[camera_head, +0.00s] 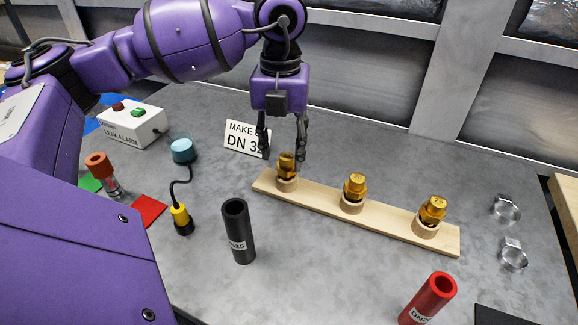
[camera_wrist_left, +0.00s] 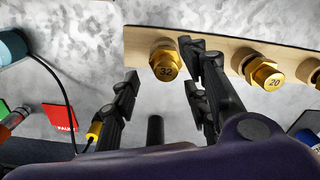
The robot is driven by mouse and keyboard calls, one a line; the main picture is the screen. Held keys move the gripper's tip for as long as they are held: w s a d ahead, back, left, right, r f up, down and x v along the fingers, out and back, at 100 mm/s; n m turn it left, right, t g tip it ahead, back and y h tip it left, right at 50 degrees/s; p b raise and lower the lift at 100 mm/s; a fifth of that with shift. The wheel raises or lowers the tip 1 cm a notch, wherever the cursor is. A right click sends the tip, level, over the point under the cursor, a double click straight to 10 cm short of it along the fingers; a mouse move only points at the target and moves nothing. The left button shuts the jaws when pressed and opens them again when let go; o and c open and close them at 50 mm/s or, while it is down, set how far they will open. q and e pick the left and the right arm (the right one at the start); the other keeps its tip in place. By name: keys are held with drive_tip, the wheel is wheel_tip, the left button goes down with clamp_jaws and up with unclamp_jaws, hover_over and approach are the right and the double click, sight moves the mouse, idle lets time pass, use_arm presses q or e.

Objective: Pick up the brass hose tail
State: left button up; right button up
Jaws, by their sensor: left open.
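Three brass hose tails stand in round wooden holders on a long pale board (camera_head: 315,208). The leftmost brass hose tail (camera_head: 286,166) is marked 32 on its hex top, seen in the left wrist view (camera_wrist_left: 166,66). The middle brass hose tail (camera_head: 355,186) is marked 20 in the wrist view (camera_wrist_left: 266,76). The third brass hose tail (camera_head: 433,209) is at the board's right end. My left gripper (camera_head: 283,150) points down, open and empty, with its fingers spread close above the leftmost hose tail; in the wrist view the fingertips (camera_wrist_left: 160,68) lie either side of it.
A sign (camera_head: 243,139) reading MAKE and DN 32, partly hidden by a finger, stands behind. A black hose (camera_head: 238,230) and a red hose (camera_head: 428,298) stand in front. Two metal clamps (camera_head: 506,210) lie right. A leak alarm box (camera_head: 132,125) sits left.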

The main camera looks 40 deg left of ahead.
use_arm(q)
wheel_tip(320, 180, down, 3)
drive_tip(key=shift+r, duration=0.2)
use_arm(e)
drive_tip(key=shift+w+r, duration=0.1)
drive_tip(key=shift+w, duration=0.2)
use_arm(q)
drive_tip(key=shift+c, duration=0.5)
drive_tip(key=c, duration=0.9)
drive_tip(key=shift+r, duration=0.2)
